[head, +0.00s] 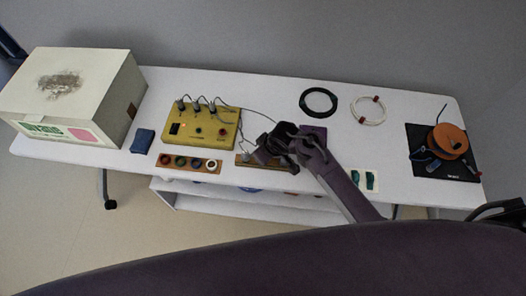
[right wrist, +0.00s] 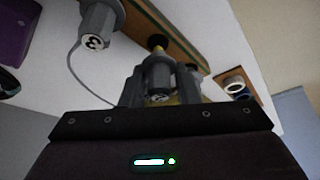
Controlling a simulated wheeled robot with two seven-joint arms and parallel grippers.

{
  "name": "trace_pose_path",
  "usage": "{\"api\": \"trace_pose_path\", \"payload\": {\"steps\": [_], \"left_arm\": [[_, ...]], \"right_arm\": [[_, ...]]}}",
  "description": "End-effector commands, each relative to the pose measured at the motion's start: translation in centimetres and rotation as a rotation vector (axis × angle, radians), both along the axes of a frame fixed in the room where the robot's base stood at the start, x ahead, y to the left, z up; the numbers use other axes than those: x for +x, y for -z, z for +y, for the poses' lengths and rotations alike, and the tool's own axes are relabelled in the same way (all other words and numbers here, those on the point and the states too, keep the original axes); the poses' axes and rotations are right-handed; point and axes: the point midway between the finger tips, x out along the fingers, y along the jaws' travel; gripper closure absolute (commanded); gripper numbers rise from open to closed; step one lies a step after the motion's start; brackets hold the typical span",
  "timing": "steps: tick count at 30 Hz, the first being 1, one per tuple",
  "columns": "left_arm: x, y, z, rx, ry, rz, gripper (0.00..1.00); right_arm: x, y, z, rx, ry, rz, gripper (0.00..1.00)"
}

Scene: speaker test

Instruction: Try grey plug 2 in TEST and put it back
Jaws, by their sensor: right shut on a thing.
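My right gripper (head: 272,150) is over a wooden strip (head: 240,163) at the front middle of the table. In the right wrist view the gripper (right wrist: 160,85) is shut on a grey plug (right wrist: 158,72). The mark on its end is too small and shaded to read. A grey plug marked 3 (right wrist: 97,38) with a grey cord is beside it. The strip (right wrist: 182,38) shows behind the held plug, with a dark round spot near it; whether the plug touches the strip is unclear. The yellow box (head: 212,142) has several grey plugs (head: 197,105) along its back edge. My left gripper is out of view.
A strip with several coloured rings (head: 188,163) and a blue block (head: 143,140) are left of the gripper. A large white carton (head: 75,90) stands far left. Black (head: 318,101) and white (head: 369,110) cable coils lie behind; an orange spool (head: 447,140) is on a black mat (head: 462,172).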

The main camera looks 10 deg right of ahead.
Motion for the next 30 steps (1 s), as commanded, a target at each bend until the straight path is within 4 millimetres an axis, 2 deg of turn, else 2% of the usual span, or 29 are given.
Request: {"api": "trace_pose_path", "payload": {"steps": [26, 27, 30], "left_arm": [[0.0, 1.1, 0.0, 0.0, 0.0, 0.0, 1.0], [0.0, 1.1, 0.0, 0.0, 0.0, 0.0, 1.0], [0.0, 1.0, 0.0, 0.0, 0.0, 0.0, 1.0]], "right_arm": [[0.0, 1.7, 0.0, -0.001, -0.001, 0.001, 0.99], [0.0, 1.7, 0.0, -0.001, -0.001, 0.001, 0.7], [0.0, 1.7, 0.0, -0.001, -0.001, 0.001, 0.57]]}}
